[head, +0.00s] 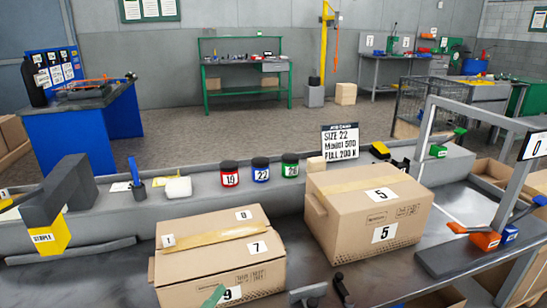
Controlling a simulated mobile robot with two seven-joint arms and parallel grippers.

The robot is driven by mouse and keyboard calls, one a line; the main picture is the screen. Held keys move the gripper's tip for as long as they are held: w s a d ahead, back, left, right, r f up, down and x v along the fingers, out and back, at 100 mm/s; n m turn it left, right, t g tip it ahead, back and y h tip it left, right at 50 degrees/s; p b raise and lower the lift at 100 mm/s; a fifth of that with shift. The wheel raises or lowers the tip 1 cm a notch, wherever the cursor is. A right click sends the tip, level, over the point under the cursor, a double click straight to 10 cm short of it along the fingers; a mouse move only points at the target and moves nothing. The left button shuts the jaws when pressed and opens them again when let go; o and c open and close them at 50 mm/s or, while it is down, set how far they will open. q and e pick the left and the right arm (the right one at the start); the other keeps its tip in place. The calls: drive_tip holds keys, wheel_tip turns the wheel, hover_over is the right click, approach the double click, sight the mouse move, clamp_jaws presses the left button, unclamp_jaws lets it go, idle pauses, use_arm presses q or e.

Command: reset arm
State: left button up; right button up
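The bench (370,262) in front carries two closed cardboard boxes. The right box (372,205) bears two labels 5. A green piece (212,297) shows at the left box's lower edge.
Jars 19 (230,174), 22 (261,170) and 28 (290,165) stand on the ledge behind, near a job card (340,141). A yellow STAPLE block (51,237) is at left. A grey frame (428,142) and an orange-handled tool (484,237) are at right.

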use_arm(q)
drive_tip(key=s+a+f+n+g+y, duration=0.35)
drive_tip(key=s+f+n, duration=0.35)
drive_tip(key=f, duration=0.4)
drive_tip(key=s+a+f+n+g+y, duration=0.25)
drive_tip(key=s+f+n+g, duration=0.25)
drive_tip(key=s+f+n, duration=0.5)
wheel_tip(320, 180, up, 13)
drive_tip(key=w+a+m+p, duration=0.1)
drive_tip(key=a+m+p, duration=0.1)
drive_tip(key=p, duration=1.7)
drive_tip(key=shift+w+y, duration=0.4)
use_arm(e)
wheel_tip(320, 180, up, 14)
drive_tip(key=s+d, duration=0.1)
drive_tip(key=d, duration=0.1)
drive_tip(key=shift+d+r+m+h, duration=0.25)
drive_tip(key=shift+m+h, duration=0.05)
drive_tip(key=shift+h, duration=0.1)
